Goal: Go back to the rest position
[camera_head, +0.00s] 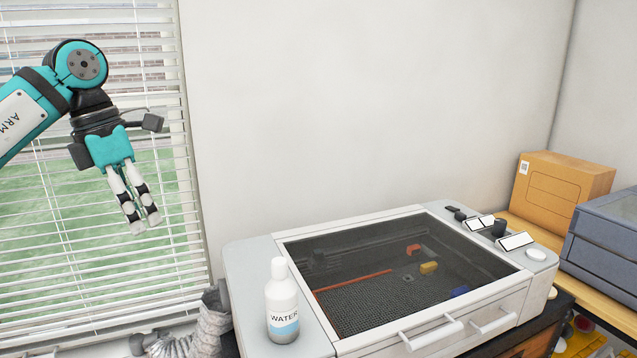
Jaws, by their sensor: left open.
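My left gripper (145,224) hangs in the air in front of the window blinds, at the upper left of the head view. It is teal and black with pale fingers that point down and to the right. It is open, the fingers are a small gap apart, and nothing is between them. It is well clear of the machine to its right. My right gripper is not in view.
A grey machine (241,266) with a dark, closed window lid stands at lower centre. A white water bottle (281,302) stands on its left side. A cardboard box (560,190) and a grey case (605,240) are at right. A ribbed hose (211,325) is at lower left.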

